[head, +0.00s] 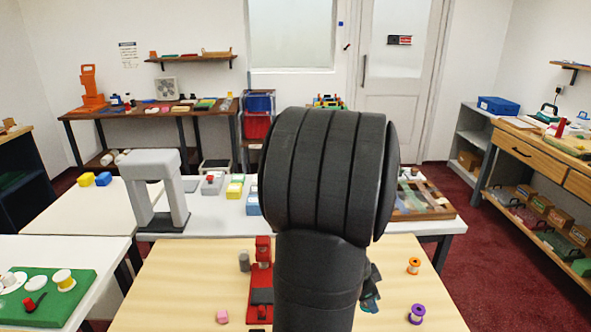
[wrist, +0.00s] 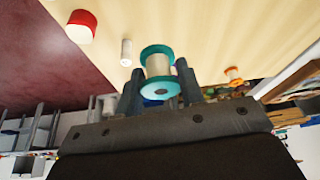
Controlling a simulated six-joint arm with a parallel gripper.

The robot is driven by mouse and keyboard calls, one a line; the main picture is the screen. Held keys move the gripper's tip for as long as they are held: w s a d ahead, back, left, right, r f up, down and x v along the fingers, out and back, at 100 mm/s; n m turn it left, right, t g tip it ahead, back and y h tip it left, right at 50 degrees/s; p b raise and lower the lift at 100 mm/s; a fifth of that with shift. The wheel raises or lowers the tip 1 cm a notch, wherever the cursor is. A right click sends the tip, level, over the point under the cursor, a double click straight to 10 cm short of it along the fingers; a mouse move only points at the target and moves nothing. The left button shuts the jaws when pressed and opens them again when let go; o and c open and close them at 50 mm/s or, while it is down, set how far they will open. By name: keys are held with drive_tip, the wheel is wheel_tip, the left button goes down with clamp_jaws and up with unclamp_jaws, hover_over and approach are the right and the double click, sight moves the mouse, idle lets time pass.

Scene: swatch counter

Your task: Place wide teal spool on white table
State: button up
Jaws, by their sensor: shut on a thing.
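The teal spool (wrist: 157,55), with teal flanges and a pale wound middle, is between the two dark fingers of my gripper (wrist: 160,72) in the wrist view. The gripper is shut on it. In the head view my dark arm hides most of the gripper; a small teal patch (head: 370,304) shows at the arm's right, perhaps the spool. A white table (head: 225,216) stands behind the pale wooden table (head: 170,285). Another white-topped table (head: 100,262) stands at the left front.
On the wooden table are an orange spool (head: 413,266), a purple spool (head: 416,314), a red device (head: 260,285), a grey cylinder (head: 244,261) and a pink piece (head: 222,317). A grey arch (head: 155,190) and boxes (head: 235,187) stand on the rear white table. A green mat (head: 45,300) lies left.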

drive_tip(key=w+a+n+t+y, duration=0.1)
drive_tip(key=w+a+n, duration=0.3)
drive_tip(key=n, duration=0.1)
drive_tip(key=w+a+f+n+t+y, duration=0.1)
drive_tip(key=w+a+n, duration=0.2)
drive_tip(key=a+n, duration=0.1)
drive_tip(key=w+a+n+t+y, duration=0.1)
drive_tip(key=w+a+n+t, duration=0.1)
drive_tip(key=w+a+n, duration=0.2)
drive_tip(key=shift+w+f+n+y, duration=0.35)
drive_tip(key=shift+f+n+y, duration=0.05)
drive_tip(key=shift+n, duration=0.6)
drive_tip(key=shift+w+a+n+y, duration=0.3)
drive_tip(key=shift+w+a+n, duration=0.3)
drive_tip(key=shift+n, duration=0.2)
